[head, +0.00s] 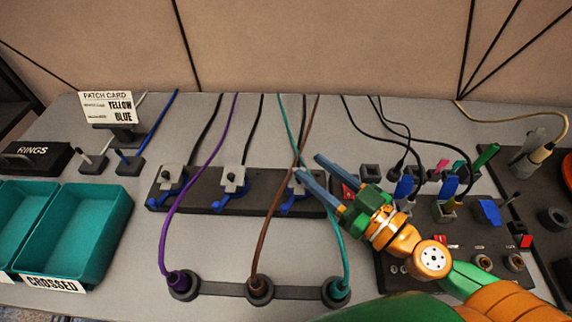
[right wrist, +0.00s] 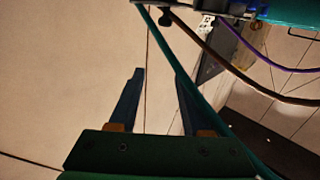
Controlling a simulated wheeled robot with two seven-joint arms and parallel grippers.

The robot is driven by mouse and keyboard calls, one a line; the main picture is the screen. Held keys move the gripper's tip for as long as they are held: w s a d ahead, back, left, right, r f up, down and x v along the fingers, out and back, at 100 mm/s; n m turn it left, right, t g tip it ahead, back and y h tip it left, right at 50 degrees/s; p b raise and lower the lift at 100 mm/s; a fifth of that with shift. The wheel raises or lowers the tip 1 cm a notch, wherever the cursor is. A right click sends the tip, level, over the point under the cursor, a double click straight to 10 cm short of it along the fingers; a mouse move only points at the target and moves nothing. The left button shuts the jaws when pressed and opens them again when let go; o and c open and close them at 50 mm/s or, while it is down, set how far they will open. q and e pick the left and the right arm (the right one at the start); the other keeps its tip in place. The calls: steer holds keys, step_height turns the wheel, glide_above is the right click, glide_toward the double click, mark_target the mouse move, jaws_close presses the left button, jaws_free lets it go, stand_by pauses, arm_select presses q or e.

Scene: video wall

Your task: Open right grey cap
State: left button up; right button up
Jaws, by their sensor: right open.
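The right grey cap (head: 299,180), with a blue clip below it, is the rightmost of three on a dark strip (head: 265,196). The left grey cap (head: 171,176) and middle grey cap (head: 233,178) stand on the same strip. My right gripper (head: 309,166) is open, its blue fingertips close to the right cap and partly covering it; I cannot tell whether they touch. In the right wrist view, the gripper (right wrist: 158,74) has nothing clearly between its fingers, and a teal cable (right wrist: 205,97) passes along one finger. My left gripper is not in view.
Purple (head: 184,202), brown (head: 275,202) and teal (head: 334,220) cables run to round sockets in front of the strip. A panel of coloured plugs and switches (head: 450,262) lies right. Teal bins (head: 118,235) stand left. Bare table lies between bins and strip.

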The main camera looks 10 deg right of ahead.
steer(key=b, duration=0.4)
glide_toward(293, 177)
steer(key=w+a, duration=0.1)
steer(key=w+a+r, duration=0.1)
steer(key=w, duration=0.1)
steer(key=shift+r, duration=0.15)
steer(key=shift+w+a+r+p, duration=0.2)
steer(key=shift+w+r+p, duration=0.4)
steer(key=shift+p, duration=0.45)
steer(key=p+x, duration=0.2)
steer(key=x, duration=0.3)
steer(key=shift+w+f, duration=0.15)
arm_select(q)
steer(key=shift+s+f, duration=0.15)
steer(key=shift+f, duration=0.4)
arm_select(e)
steer(key=shift+w+a+f, duration=0.15)
steer(key=shift+w+a, duration=0.15)
steer(key=shift+w, duration=0.15)
jaws_close()
